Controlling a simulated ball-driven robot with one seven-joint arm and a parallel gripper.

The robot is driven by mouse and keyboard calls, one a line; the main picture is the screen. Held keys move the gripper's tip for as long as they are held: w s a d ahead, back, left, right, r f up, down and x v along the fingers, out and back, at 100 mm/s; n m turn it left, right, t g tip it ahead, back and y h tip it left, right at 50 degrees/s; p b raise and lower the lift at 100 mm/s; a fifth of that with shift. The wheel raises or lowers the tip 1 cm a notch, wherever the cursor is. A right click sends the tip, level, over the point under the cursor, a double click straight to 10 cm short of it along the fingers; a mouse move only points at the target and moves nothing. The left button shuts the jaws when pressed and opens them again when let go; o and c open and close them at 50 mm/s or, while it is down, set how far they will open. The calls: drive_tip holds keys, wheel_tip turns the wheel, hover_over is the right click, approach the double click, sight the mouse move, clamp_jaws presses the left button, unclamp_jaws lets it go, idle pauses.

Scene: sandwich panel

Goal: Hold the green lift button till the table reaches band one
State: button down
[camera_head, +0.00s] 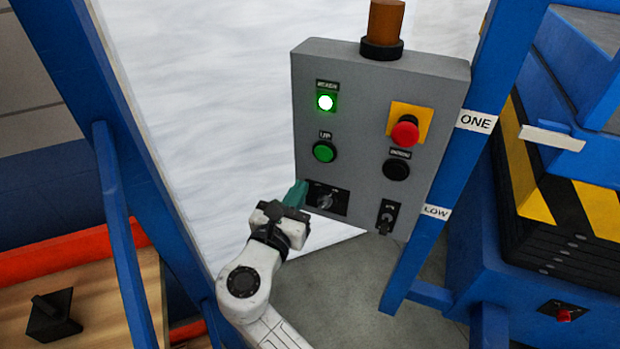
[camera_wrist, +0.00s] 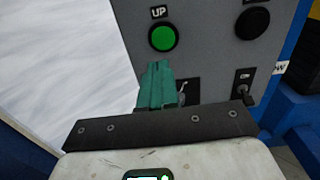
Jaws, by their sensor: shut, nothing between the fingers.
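The green UP button (camera_head: 324,151) is on the left side of a grey control box (camera_head: 345,80), under a lit green lamp (camera_head: 325,102). It also shows in the wrist view (camera_wrist: 162,37), just beyond my fingertips. My gripper (camera_head: 299,189) has teal fingers, shut and empty, below and left of the button in the head view. In the wrist view the fingers (camera_wrist: 157,68) point up toward the button with a small gap in the picture; I cannot tell the depth. The lift table (camera_head: 570,220) is at the right, with a pointer (camera_head: 552,138) slightly below the ONE label (camera_head: 476,121).
The box also carries a red stop button (camera_head: 405,132) on yellow, a black DOWN button (camera_head: 396,168), a rotary switch (camera_head: 326,201) beside my fingers and a key switch (camera_head: 386,217). A blue post (camera_head: 460,160) bears the ONE and LOW labels. A wooden surface (camera_head: 95,300) is at lower left.

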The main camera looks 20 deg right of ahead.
drive_tip(key=shift+v, duration=1.45)
drive_tip(key=shift+d+f, duration=0.1)
drive_tip(key=shift+d, duration=0.05)
drive_tip(key=s+d+f+m+g+y, duration=0.6)
drive_tip(key=s+d+f+m+g, duration=0.3)
drive_tip(key=s+d+f+m, duration=0.85)
drive_tip(key=s+a+f+m+g+y, duration=0.1)
drive_tip(key=s+a+f+m+y, duration=0.1)
drive_tip(key=s+m, duration=0.3)
drive_tip(key=s+a+f+m+g+y, duration=0.2)
drive_tip(key=s+f+m+y, duration=0.1)
drive_tip(key=s, duration=0.6)
drive_tip(key=shift+s+m+y, duration=0.3)
drive_tip(key=shift+m+y, duration=0.4)
drive_tip(key=shift+m, duration=0.65)
drive_tip(key=shift+d+f, duration=0.1)
